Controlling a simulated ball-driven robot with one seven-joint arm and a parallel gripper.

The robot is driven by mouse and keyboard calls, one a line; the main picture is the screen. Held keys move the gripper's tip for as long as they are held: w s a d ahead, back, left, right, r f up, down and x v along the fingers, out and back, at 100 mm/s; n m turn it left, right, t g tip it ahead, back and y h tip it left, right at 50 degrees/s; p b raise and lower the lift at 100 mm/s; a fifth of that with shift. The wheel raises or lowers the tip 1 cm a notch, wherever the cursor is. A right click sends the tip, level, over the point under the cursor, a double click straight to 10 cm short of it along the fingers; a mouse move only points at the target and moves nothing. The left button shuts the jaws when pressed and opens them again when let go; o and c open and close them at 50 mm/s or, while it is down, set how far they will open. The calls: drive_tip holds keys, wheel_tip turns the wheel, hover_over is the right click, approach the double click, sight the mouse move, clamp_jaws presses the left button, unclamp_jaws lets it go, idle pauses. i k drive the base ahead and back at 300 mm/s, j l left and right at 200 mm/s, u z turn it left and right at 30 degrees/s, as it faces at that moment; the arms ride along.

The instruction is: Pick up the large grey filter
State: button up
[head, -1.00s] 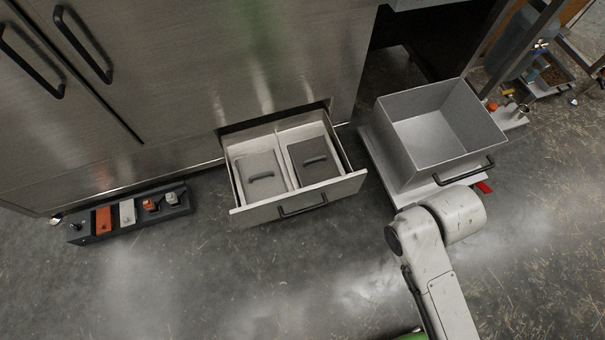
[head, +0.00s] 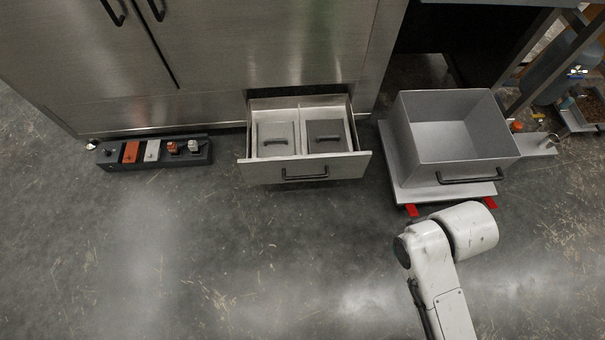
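The left one is a lighter grey piece (head: 287,151); the right one is a darker grey piece (head: 325,144). They look close in size, and I cannot tell for certain which is the large grey filter. Part of my arm shows at the lower right, in front of the grey bin. My gripper is not in view.
A grey open bin (head: 457,169) with a black handle stands on a pale platform (head: 412,193) right of the drawer. A dark tray (head: 203,156) with small orange and grey items lies left of it. The floor in front is clear.

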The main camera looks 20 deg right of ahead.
sight(328, 140)
drive_tip(key=i+l+u, duration=0.35)
drive_tip(key=i+l, duration=0.2)
drive_tip(key=i, duration=0.25)
drive_tip(key=i+l+u, duration=0.4)
drive_tip(key=i+l, duration=0.35)
